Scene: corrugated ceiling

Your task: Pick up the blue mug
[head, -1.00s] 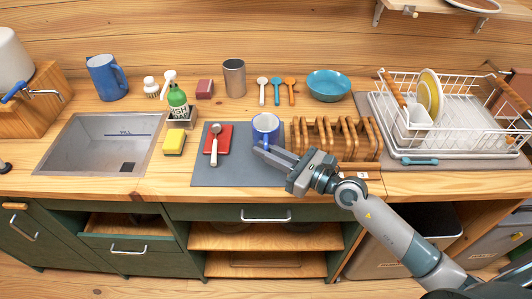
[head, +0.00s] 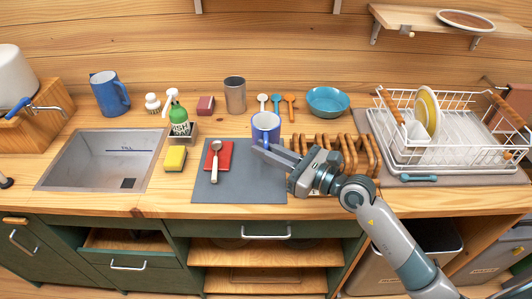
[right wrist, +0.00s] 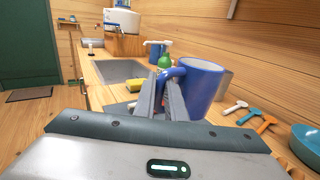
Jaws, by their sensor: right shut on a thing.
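The blue mug (head: 266,128) with a pale interior is upright at the back right of the grey mat. In the head view it appears a little raised above the mat. My right gripper (head: 268,152) reaches in from the right and is shut on the mug. In the right wrist view the mug (right wrist: 203,84) stands just right of the fingers (right wrist: 162,95), with its handle (right wrist: 172,73) between them. My left gripper is not in view.
A wooden rack (head: 335,155) is close to the right of my gripper. A red board (head: 224,150) with a spoon lies left on the mat (head: 240,188). A steel cup (head: 235,94) and teal bowl (head: 327,101) stand behind. A larger blue jug (head: 110,94) is far left.

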